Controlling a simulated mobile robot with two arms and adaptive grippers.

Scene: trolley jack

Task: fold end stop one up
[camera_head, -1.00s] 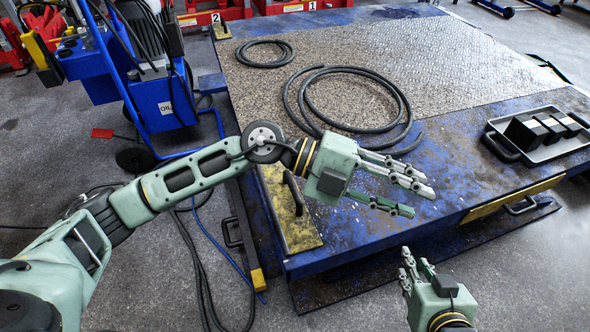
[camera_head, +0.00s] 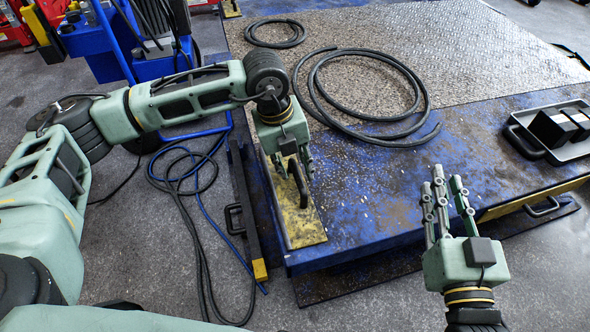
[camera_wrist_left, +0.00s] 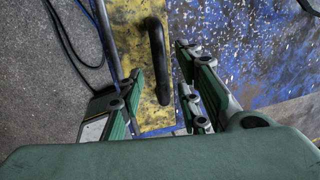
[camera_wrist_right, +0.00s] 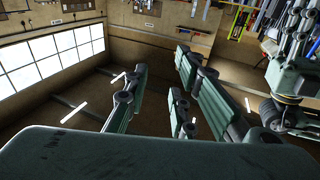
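A yellow, worn end-stop plate (camera_head: 308,228) with a black bar handle (camera_head: 298,186) lies flat along the left front edge of the blue platform (camera_head: 375,205). Which number it bears is not legible. My left gripper (camera_head: 301,172) points down over this plate, near the handle. In the left wrist view the handle (camera_wrist_left: 157,62) shows between the spread fingers of my left gripper (camera_wrist_left: 162,88), with gaps on both sides. My right gripper (camera_head: 446,190) is open and empty, fingers upward, in front of the platform; the right wrist view shows its fingers apart (camera_wrist_right: 160,85).
Another yellow plate (camera_head: 515,201) with a black handle (camera_head: 541,209) is on the front right edge. A black tray (camera_head: 570,152) with dark blocks and a coiled black hose (camera_head: 425,95) lie on the platform. Cables (camera_head: 190,180) lie on the floor at left.

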